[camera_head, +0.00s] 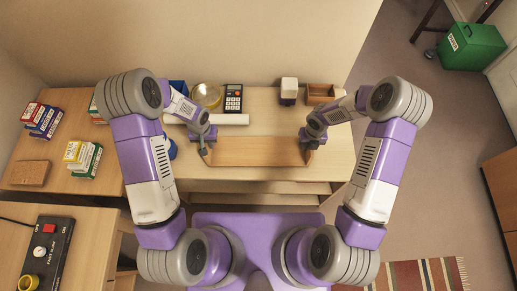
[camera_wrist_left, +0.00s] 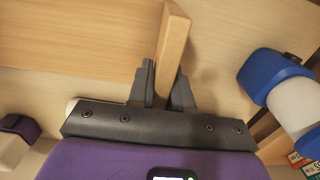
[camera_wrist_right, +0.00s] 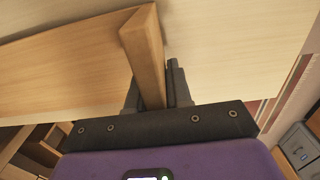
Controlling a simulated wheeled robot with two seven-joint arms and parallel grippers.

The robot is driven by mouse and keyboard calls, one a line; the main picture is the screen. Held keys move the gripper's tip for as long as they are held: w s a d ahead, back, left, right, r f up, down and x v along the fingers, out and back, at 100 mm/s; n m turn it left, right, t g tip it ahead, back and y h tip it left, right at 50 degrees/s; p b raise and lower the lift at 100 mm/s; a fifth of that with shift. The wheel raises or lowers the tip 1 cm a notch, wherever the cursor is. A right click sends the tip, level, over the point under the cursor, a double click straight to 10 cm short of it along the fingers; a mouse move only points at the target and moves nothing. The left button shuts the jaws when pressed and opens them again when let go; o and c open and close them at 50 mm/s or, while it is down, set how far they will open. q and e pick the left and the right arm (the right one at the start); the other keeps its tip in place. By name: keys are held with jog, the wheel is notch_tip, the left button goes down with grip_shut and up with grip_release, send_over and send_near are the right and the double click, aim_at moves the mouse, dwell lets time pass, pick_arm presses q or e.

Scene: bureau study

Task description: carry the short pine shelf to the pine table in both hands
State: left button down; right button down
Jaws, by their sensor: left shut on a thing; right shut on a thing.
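The short pine shelf (camera_head: 258,152) is a pale wooden board that lies crosswise between my two grippers, over the pale wooden desk (camera_head: 262,126). My left gripper (camera_head: 206,152) is shut on its left end; in the left wrist view the fingers (camera_wrist_left: 163,88) stand on both sides of the shelf's end piece (camera_wrist_left: 174,45). My right gripper (camera_head: 310,146) is shut on its right end; in the right wrist view the fingers (camera_wrist_right: 152,85) clasp the other end piece (camera_wrist_right: 143,50). I cannot tell whether the shelf touches the desk top. Which surface is the pine table is unclear.
Behind the shelf stand a calculator (camera_head: 233,98), a round amber-topped item (camera_head: 206,95), a white block (camera_head: 289,90) and a small wooden box (camera_head: 320,94). Small boxes (camera_head: 83,158) lie on the left surface. A green bin (camera_head: 471,46) and open floor are at the right.

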pick_arm(q)
jog(key=shift+r, duration=0.15)
pick_arm(e)
jog(key=shift+r, duration=0.15)
